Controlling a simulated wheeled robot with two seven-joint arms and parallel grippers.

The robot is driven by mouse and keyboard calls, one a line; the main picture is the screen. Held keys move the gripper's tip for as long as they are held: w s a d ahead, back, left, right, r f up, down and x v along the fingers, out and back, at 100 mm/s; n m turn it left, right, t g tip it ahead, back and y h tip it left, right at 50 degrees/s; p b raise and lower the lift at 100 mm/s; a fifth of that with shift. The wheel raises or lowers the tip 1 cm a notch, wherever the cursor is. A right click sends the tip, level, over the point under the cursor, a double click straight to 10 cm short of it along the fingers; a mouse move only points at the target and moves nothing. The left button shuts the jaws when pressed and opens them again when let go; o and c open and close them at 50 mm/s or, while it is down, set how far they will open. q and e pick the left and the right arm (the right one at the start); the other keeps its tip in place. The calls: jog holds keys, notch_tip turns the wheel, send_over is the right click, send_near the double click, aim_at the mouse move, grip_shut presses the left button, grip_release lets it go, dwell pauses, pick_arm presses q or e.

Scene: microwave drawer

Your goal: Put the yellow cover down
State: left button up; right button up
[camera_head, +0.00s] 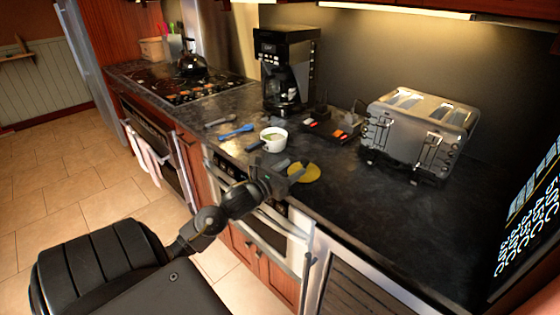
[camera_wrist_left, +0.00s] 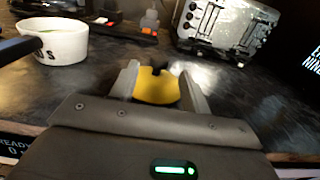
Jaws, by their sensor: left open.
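The yellow cover (camera_head: 304,172) is a flat, round yellow piece with a small dark knob. It lies on the dark countertop near the front edge, above the built-in oven. In the left wrist view the cover (camera_wrist_left: 157,86) shows between the two fingers. My left gripper (camera_head: 294,172) is at the cover's left side in the head view. Its fingers (camera_wrist_left: 160,82) are open, with gaps beside the cover. My right gripper is not in view.
A white pot (camera_head: 273,139) with a dark handle stands just behind my left gripper. A blue utensil (camera_head: 236,131) lies left of it. A steel toaster (camera_head: 419,135) stands at right, and a coffee maker (camera_head: 286,70) at back. The counter right of the cover is clear.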

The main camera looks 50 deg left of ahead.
pick_arm(q)
jog(key=s, duration=0.5)
jog(key=shift+s+d+b, duration=0.1)
jog(key=shift+s+b, duration=0.05)
jog(key=shift+b, duration=0.25)
